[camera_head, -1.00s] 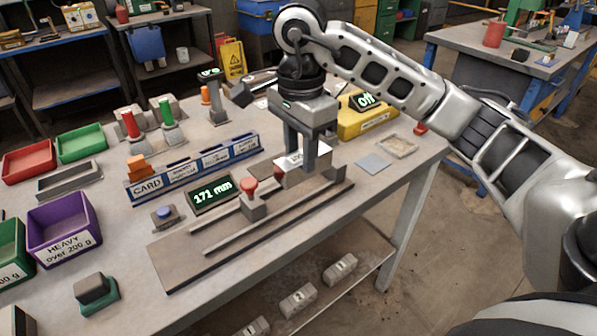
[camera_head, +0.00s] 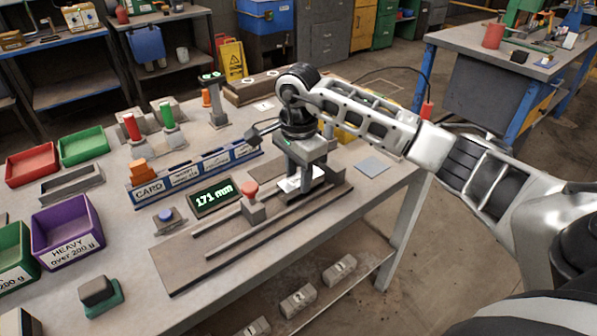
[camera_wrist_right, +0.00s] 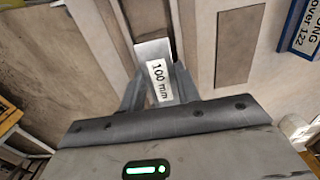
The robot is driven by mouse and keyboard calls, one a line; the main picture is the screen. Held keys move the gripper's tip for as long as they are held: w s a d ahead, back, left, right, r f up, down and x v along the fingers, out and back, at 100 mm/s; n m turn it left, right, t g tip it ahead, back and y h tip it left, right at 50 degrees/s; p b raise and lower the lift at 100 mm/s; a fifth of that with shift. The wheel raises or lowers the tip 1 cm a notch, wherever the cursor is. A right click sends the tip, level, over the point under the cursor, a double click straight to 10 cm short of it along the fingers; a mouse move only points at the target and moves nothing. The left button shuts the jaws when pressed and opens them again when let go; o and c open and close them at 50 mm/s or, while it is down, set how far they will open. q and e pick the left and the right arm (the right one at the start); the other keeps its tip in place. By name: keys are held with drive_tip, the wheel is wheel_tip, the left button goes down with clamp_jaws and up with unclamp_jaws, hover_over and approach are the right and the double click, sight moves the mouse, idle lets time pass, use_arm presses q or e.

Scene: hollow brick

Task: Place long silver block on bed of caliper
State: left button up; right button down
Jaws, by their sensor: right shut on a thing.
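The caliper bed (camera_head: 195,268) is a long brown-grey plate with raised rails, lying at the table's front edge. Its slider has a red knob (camera_head: 249,189), and a green display (camera_head: 213,196) beside it reads 171 mm. My right gripper (camera_head: 303,180) is shut on a silver block (camera_head: 290,185), over the far right part of the bed. In the right wrist view the block (camera_wrist_right: 153,52) sits between the fingers and bears a white "100 mm" label. I cannot tell whether it touches the bed. My left gripper is not in view.
A blue card rack (camera_head: 190,175) stands behind the caliper. A purple tray (camera_head: 68,232), green tray (camera_head: 82,148) and red tray (camera_head: 32,165) stand at left. A thin grey square plate (camera_head: 373,167) lies to the right. Numbered blocks (camera_head: 299,300) sit on the shelf below.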

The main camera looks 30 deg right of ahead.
sight(298, 179)
drive_tip(key=shift+f, duration=0.1)
drive_tip(key=c, duration=1.1)
unclamp_jaws()
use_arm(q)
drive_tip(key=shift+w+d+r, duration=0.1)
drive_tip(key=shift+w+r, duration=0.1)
use_arm(e)
drive_tip(key=shift+o, duration=0.4)
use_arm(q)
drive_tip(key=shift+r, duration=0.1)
use_arm(e)
drive_tip(key=shift+r, duration=0.3)
use_arm(q)
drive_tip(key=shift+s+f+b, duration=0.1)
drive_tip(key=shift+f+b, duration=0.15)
drive_tip(key=shift+b, duration=0.1)
use_arm(e)
wheel_tip(298, 179, up, 12)
drive_tip(key=shift+f, duration=0.15)
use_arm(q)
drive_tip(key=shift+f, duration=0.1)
